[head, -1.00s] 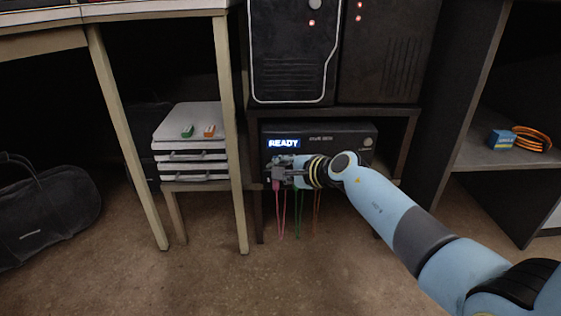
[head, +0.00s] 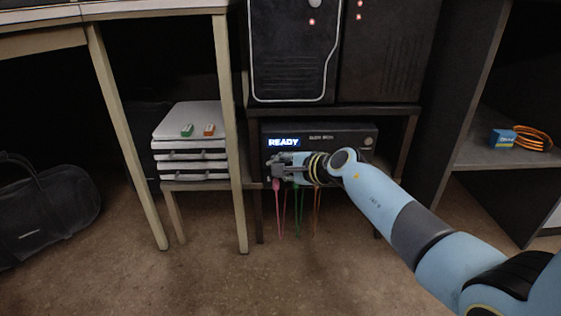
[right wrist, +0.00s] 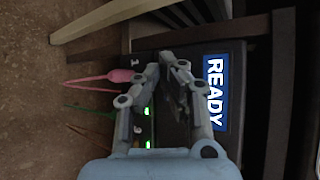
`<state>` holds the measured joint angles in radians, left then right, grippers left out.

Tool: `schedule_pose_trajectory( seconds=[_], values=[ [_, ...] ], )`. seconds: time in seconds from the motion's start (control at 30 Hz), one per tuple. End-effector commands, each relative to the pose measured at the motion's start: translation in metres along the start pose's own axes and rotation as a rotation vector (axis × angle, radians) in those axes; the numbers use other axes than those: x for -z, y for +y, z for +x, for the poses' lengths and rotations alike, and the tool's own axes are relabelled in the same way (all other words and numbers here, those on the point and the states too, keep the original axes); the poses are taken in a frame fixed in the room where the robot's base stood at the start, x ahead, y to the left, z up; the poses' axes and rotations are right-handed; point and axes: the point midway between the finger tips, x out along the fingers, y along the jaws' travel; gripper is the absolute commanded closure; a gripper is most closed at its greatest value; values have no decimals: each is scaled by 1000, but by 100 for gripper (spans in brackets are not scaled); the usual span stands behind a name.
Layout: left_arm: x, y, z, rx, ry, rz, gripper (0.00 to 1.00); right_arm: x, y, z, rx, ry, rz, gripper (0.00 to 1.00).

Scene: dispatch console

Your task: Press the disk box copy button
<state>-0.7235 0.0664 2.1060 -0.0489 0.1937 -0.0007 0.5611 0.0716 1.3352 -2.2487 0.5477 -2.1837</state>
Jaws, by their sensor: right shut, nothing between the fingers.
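The disk box (head: 345,137) is a black unit on a low shelf, with a lit blue screen (head: 284,142) reading READY. The screen also shows in the right wrist view (right wrist: 214,90). My right gripper (head: 274,163) is shut and empty at the front left of the box, just below the screen. In the right wrist view its fingers (right wrist: 172,62) point at the dark front panel beside the screen. The fingers hide part of the panel, so I cannot see the copy button or tell whether they touch it. My left gripper is not in view.
Pink (head: 278,210), green (head: 298,212) and orange (head: 317,200) cables hang below the box front. A desk leg (head: 230,150) stands close on the left. Black towers (head: 290,60) stand above. A shelf at right holds a blue box (head: 501,139).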

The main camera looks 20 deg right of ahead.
Motion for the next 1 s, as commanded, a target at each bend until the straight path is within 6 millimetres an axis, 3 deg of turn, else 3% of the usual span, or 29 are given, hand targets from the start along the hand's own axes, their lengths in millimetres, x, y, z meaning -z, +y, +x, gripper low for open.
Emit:
schedule_pose_trajectory(
  seconds=[1.0],
  values=[
    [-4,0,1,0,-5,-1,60,4,-4,5,0,1,0,100]
  ],
)
